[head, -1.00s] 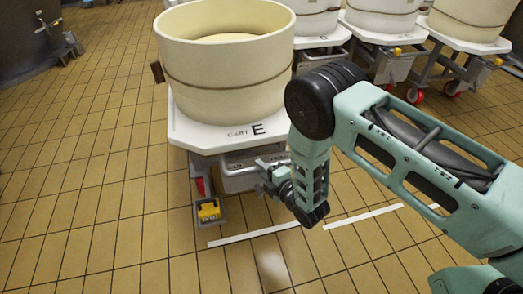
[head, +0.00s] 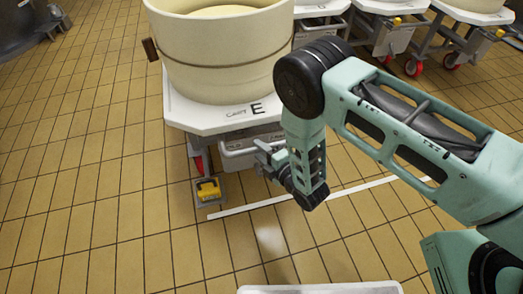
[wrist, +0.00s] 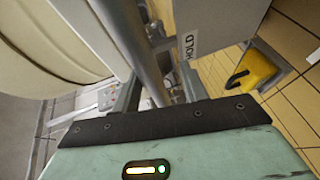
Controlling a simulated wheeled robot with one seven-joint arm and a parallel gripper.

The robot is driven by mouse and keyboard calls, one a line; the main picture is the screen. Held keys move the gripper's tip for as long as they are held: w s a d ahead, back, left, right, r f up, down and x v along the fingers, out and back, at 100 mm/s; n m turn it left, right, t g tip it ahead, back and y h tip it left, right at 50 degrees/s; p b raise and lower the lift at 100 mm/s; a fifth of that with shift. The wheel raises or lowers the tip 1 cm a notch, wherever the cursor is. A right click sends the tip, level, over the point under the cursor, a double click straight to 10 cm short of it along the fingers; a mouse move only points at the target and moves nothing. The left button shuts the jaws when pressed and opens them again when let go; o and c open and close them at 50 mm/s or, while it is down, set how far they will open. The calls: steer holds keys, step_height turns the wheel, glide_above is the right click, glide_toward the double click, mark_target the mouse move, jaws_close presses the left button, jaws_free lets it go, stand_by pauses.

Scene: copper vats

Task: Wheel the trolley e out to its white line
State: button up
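Trolley e (head: 205,113) is a white cart marked E, carrying a large cream vat (head: 220,65). It stands at the left end of the row. Its white line (head: 345,191) lies on the floor just in front of it, and the yellow pedal (head: 208,190) at its front is a little behind the line. My gripper (head: 264,160) is at the front of trolley e. In the wrist view, the grey handle bar (wrist: 145,55) runs down between the two fingers (wrist: 158,95), which appear closed around it. The fingertips are small and partly hidden in the head view.
More white trolleys with vats stand behind and to the right, one with red-wheeled casters (head: 413,67). A dark vat (head: 22,28) stands at the far left.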

steer(key=shift+r, duration=0.1)
steer(key=p+v, duration=0.5)
steer(key=v, duration=0.7)
steer(key=shift+r, duration=0.25)
steer(key=p+v, duration=0.1)
steer(key=p, duration=0.2)
steer(key=p+v, duration=0.4)
steer(key=p, duration=0.1)
steer(key=shift+s+d+f+p, duration=0.1)
steer(key=shift+s+f+p, duration=0.05)
steer(key=shift+f+p, duration=0.2)
